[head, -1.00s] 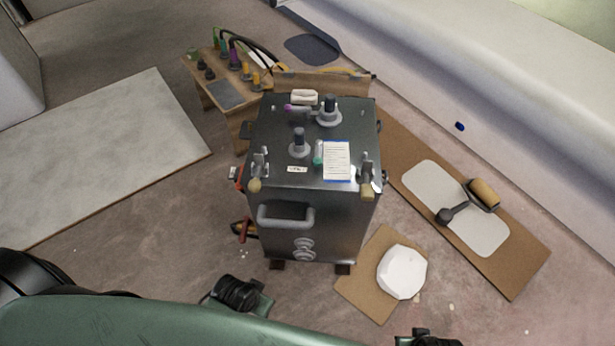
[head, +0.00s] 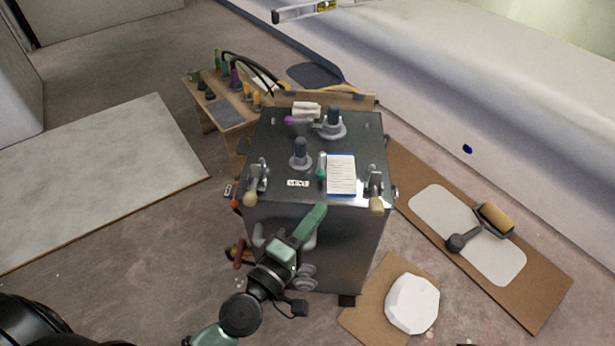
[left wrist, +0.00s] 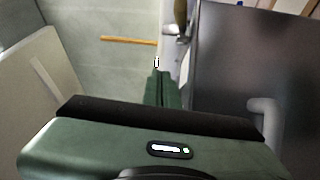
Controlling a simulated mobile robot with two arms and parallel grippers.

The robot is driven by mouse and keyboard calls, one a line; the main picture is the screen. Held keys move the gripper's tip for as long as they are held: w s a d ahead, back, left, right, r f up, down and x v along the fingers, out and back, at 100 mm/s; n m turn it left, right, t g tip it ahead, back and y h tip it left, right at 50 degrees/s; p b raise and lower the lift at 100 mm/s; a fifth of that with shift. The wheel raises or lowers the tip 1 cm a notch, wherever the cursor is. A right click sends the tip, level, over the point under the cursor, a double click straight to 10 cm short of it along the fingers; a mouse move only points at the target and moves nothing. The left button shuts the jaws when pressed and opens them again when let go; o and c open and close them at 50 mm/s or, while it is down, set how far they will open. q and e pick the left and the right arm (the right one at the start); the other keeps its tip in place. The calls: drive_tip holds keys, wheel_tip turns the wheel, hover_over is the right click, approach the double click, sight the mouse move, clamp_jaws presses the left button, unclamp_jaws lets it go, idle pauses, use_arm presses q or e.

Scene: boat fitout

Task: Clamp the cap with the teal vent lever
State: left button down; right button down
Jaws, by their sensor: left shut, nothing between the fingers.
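A dark metal box (head: 270,142) stands on the floor. On its lid, a grey cap with a dark top (head: 300,155) sits near a small upright teal lever (head: 321,167). A second such cap (head: 333,124) sits farther back beside a purple lever (head: 292,121). Pale-handled toggle clamps stand at the lid's front left (head: 256,184) and front right (head: 375,190). My left gripper (head: 316,214) is shut and empty in front of the lid's front edge, apart from both caps. Its green fingers (left wrist: 164,89) show left of the box in the left wrist view. My right gripper is out of view.
A white label card (head: 341,174) lies on the lid. A small wooden bench (head: 232,118) with bottles stands at the back left. A board with a roller (head: 495,219) and a board with a white lump (head: 412,304) lie to the right. A pale panel (head: 95,180) lies left.

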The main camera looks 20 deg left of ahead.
sight(308, 183)
use_arm(q)
drive_tip(key=a+n+y, duration=0.1)
drive_tip(key=a+n, duration=0.1)
drive_tip(key=w+a+f+n+y, duration=0.1)
drive_tip(key=n+y, duration=0.1)
drive_tip(key=a+f+n+y, duration=0.1)
drive_tip(key=a+n+y, duration=0.1)
drive_tip(key=shift+w+a+f, duration=0.25)
drive_tip(key=shift+a, duration=0.05)
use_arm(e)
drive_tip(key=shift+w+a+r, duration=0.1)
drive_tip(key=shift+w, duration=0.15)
